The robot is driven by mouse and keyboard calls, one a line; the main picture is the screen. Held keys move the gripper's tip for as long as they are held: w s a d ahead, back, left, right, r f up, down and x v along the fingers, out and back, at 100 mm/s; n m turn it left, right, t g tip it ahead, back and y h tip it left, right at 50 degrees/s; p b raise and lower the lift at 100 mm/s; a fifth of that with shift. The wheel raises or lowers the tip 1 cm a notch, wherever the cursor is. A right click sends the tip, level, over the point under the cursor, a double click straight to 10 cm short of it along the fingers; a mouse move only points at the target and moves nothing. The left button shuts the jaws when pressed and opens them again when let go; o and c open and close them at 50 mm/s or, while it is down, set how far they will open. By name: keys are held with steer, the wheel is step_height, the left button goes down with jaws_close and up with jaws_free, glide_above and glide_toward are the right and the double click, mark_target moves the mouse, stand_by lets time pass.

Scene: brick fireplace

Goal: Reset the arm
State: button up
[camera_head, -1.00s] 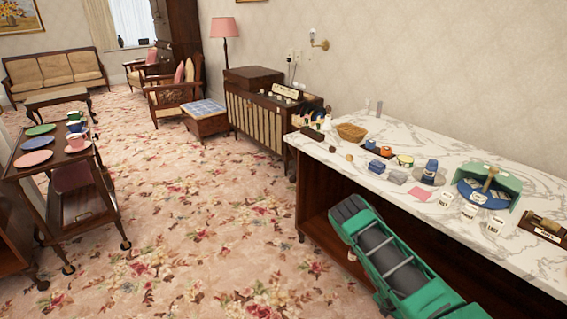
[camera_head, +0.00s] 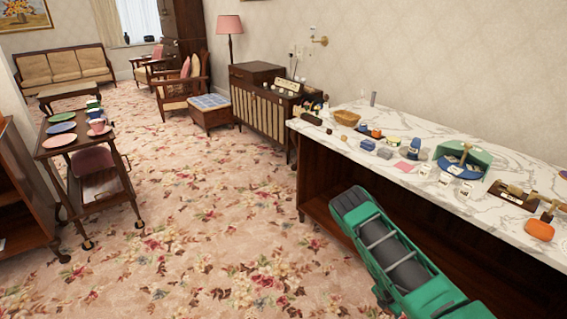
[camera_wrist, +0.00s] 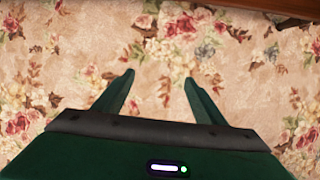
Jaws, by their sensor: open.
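My green arm shows in the head view at the lower right, in front of the marble-topped counter (camera_head: 470,215), below the height of its top. My gripper (camera_wrist: 160,80) shows in the wrist view with its two green fingers spread apart. It is open and nothing is between the fingers. It points down at the floral carpet (camera_wrist: 230,75). The fingertips are not clear to see in the head view.
The counter holds a wicker basket (camera_head: 347,117), a green and blue holder (camera_head: 463,158), an orange item (camera_head: 540,230) and several small things. A trolley with plates (camera_head: 58,142) stands at the left. The carpet (camera_head: 200,230) between them is clear.

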steer(key=w+d+r+m+g, duration=0.15)
steer(key=r+m, duration=0.45)
steer(key=r, duration=0.9)
steer(key=s+d+r+m, duration=0.15)
steer(key=r+m, duration=0.45)
steer(key=r, duration=0.9)
steer(key=s+r+m+y, duration=0.1)
steer(key=s+r+m, duration=0.35)
steer(key=r, duration=0.55)
steer(key=s+r+m+y, duration=0.1)
steer(key=s+r+m, duration=0.4)
steer(key=r, duration=0.6)
steer(key=s+a+r+m, duration=0.1)
steer(key=s+r+m, duration=0.2)
steer(key=s, duration=0.5)
steer(key=s+a+r+m+y, duration=0.1)
steer(key=s+a+r+m, duration=0.1)
steer(key=s+r, duration=0.4)
steer(key=s+a+r+m+g, duration=0.1)
steer(key=s+r+m, duration=0.3)
steer(key=s, duration=0.8)
steer(key=shift+a+r+m+y, duration=0.35)
steer(key=shift+a+r+y, duration=0.05)
steer(key=shift+a, duration=0.2)
